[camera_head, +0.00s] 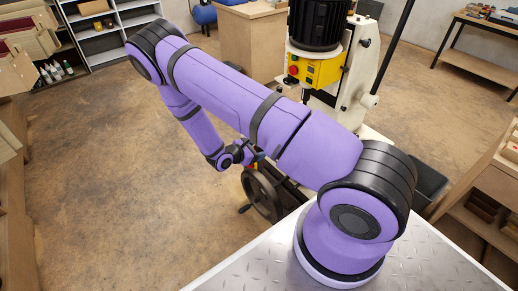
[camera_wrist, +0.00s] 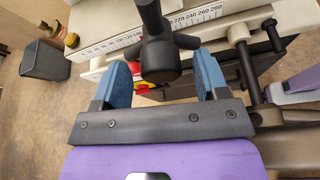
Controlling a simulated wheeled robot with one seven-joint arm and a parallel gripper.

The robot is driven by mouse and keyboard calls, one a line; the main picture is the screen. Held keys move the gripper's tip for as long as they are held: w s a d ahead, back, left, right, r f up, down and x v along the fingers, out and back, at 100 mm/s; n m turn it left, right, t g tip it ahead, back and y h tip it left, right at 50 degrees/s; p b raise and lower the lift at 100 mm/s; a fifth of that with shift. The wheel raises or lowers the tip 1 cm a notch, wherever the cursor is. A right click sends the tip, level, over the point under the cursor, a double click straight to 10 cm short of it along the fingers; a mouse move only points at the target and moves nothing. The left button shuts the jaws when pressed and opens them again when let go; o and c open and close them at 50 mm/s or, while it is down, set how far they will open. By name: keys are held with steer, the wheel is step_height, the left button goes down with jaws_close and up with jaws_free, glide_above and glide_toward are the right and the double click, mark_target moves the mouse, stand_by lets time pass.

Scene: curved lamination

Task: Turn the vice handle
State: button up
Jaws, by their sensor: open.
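In the wrist view, a dark handle (camera_wrist: 160,58) with a round hub and short spokes lies between the two blue fingers of my gripper (camera_wrist: 163,78). The fingers are spread to either side of the hub, and a gap seems to show on each side. I cannot tell how deep the hub sits between them. Which part is the vice itself is not clear. In the head view, my gripper is mostly hidden near the wrist end of my purple arm, just above a dark handwheel (camera_head: 262,194) on the machine's front.
A pale machine bed with a numbered scale (camera_wrist: 195,17) lies behind the handle. A dark lever (camera_wrist: 247,62) stands to its right. In the head view, the machine has a yellow control box (camera_head: 315,70). Open brown floor (camera_head: 110,190) lies left; shelves (camera_head: 110,35) stand behind.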

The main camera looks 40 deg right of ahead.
steer(key=v, duration=0.9)
steer(key=s+r+m+g+y, duration=0.1)
steer(key=s+r+m+y, duration=0.15)
steer(key=r, duration=0.75)
steer(key=s+r+m+g+y, duration=0.15)
steer(key=r+m, duration=0.25)
steer(key=r, duration=0.7)
steer(key=s+r+m+y, duration=0.1)
steer(key=r+m+y, duration=0.25)
steer(key=r, duration=0.65)
steer(key=s+a+r+m+t+y, duration=0.2)
steer(key=s+r+m+t+y, duration=0.1)
steer(key=s+r, duration=0.6)
steer(key=s+a+r+m+t+y, duration=0.1)
steer(key=s+r+m+t+y, duration=0.2)
steer(key=s+r, duration=0.6)
steer(key=s, duration=0.2)
steer(key=shift+s+a+r+m+t, duration=0.3)
steer(key=shift+s+a+r+t, duration=0.05)
steer(key=shift+s+a, duration=0.05)
